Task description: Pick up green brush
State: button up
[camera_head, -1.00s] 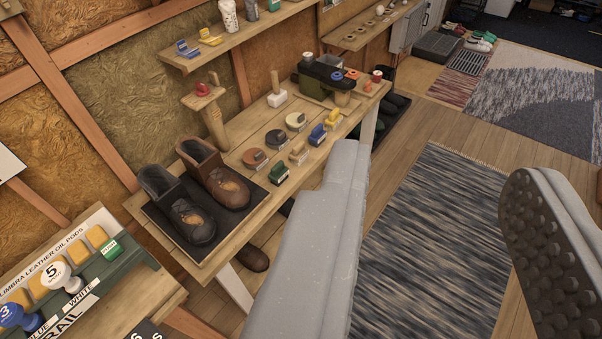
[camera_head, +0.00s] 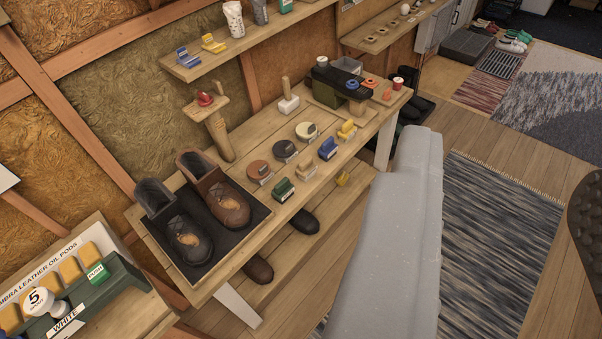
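The green brush (camera_head: 284,190) is a small block-shaped brush on the wooden bench (camera_head: 190,268), near its front edge. It stands just right of the shoe mat and left of a tan brush (camera_head: 304,168). My gripper (camera_head: 502,190) is in the right half of the view, with a grey finger and, at the right edge, part of a dark studded finger pad. The fingers are wide apart with nothing between them. The gripper is apart from the green brush, which is in plain sight left of the grey finger.
Blue (camera_head: 328,149) and yellow brushes (camera_head: 347,131) and round tins (camera_head: 284,150) share the bench. Two shoes stand on a black mat (camera_head: 262,219). A wall shelf (camera_head: 250,42) hangs above. A pod stand (camera_head: 115,290) is at lower left. The striped rug (camera_head: 500,230) is clear.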

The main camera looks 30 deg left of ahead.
aim_at(283, 190)
jog(key=i, duration=1.3)
jog(key=u, duration=1.1)
